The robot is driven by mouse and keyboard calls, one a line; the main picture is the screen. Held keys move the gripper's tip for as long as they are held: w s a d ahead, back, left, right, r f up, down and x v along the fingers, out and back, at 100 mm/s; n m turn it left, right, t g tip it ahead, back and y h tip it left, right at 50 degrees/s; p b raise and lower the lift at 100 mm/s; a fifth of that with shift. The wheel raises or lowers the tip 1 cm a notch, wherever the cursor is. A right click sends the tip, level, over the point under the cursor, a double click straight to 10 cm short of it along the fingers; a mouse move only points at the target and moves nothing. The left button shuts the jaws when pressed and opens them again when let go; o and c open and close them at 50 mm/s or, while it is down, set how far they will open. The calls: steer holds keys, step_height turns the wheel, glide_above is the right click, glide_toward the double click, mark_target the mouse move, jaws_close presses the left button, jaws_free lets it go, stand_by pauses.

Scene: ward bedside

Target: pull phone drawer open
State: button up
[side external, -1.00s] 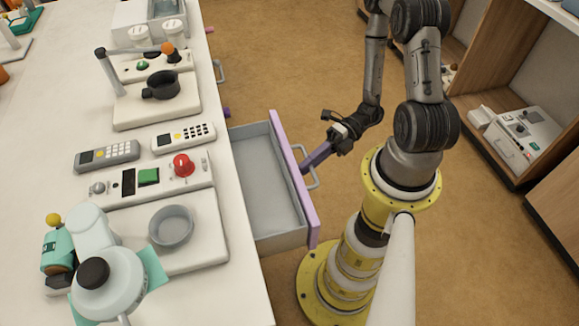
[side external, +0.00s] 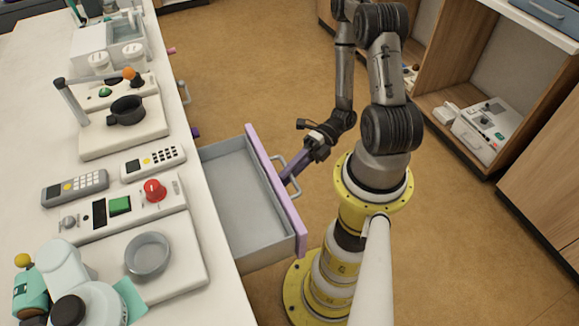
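The phone drawer (side external: 236,201) stands open from the right side of the white counter. It has a grey, empty-looking interior and a lilac front panel (side external: 272,190). A grey bar handle (side external: 280,162) sticks out from the front panel. My gripper (side external: 290,175) has purple fingers and reaches down from the right, with its tips at the handle. The fingers look narrow and overlap the handle, so I cannot tell whether they are closed around the bar. Two handheld phones, one dark grey (side external: 74,188) and one white (side external: 153,162), lie on the counter above the drawer.
An open wooden shelf with a device (side external: 487,130) stands at right. The brown floor between is largely clear.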

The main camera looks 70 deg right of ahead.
steer(key=w+a, duration=1.2)
steer(key=v, duration=1.3)
steer(key=shift+s+d, duration=0.1)
steer(key=shift+d, duration=0.3)
step_height(320, 180, up, 16)
steer(key=n+g+h, duration=0.3)
steer(key=n+g, duration=0.3)
steer(key=n, duration=0.8)
glide_above(264, 157)
steer(key=w+a, duration=0.2)
steer(key=a, duration=0.3)
steer(key=s+r+n+t+h, duration=0.3)
steer(key=s+r+n+h, duration=0.6)
steer(key=n, duration=1.1)
step_height(264, 157, up, 3)
steer(key=shift+s+d+f+t, duration=0.3)
steer(key=shift+s+t, duration=0.1)
steer(key=shift+s, duration=0.8)
